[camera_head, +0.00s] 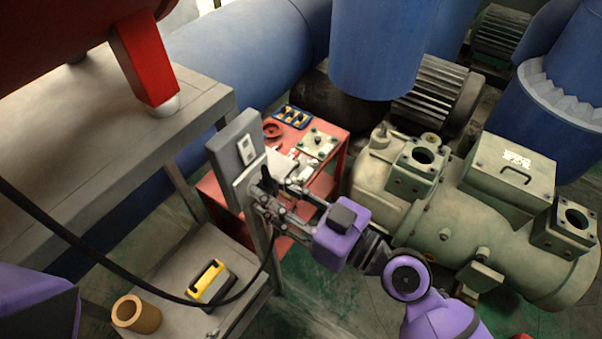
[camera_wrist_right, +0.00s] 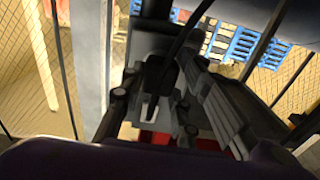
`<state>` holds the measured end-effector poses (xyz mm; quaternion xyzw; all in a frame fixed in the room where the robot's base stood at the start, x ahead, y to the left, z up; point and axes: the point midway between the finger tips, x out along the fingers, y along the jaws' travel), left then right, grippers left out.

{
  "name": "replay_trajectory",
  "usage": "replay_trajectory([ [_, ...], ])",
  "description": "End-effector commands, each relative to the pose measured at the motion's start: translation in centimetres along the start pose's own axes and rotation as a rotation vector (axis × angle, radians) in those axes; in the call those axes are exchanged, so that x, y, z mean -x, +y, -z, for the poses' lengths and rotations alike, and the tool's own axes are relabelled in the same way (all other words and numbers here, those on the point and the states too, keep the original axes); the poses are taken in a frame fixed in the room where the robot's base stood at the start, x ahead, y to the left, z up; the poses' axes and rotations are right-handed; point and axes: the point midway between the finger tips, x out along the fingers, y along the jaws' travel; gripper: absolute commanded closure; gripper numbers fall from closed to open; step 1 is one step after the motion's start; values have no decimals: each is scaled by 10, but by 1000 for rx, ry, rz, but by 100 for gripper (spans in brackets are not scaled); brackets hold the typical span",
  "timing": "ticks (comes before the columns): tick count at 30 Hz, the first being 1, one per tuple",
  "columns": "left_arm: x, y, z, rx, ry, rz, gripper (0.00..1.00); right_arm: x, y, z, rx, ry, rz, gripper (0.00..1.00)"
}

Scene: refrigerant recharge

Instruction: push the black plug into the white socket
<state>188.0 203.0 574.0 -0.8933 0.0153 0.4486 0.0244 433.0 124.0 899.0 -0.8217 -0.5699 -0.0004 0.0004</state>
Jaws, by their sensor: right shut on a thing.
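My right gripper (camera_head: 268,196) is shut on the black plug (camera_head: 266,181) in the head view, close in front of the grey upright panel. The wrist view shows the plug (camera_wrist_right: 157,75) as a dark shape between the fingers, with its black cable running upward. The white socket (camera_head: 242,184) is on the panel's lower part, directly behind the plug and partly hidden by it and the fingers. I cannot tell whether plug and socket touch. My left gripper is out of view.
The black cable (camera_head: 110,266) loops across the left side. A grey panel box (camera_head: 222,160) stands on a post. Below is a bench with a yellow-black device (camera_head: 208,283) and a tan cylinder (camera_head: 136,315). A red cart (camera_head: 337,160) and green compressor (camera_head: 440,225) stand right.

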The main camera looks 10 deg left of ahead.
Motion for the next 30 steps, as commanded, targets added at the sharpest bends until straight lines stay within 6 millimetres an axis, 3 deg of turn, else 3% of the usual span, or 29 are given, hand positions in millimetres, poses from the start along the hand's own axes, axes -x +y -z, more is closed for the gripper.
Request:
replay_trajectory([
  [30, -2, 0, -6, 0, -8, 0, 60, -4, 0, 1, 0, 1, 0, 94],
])
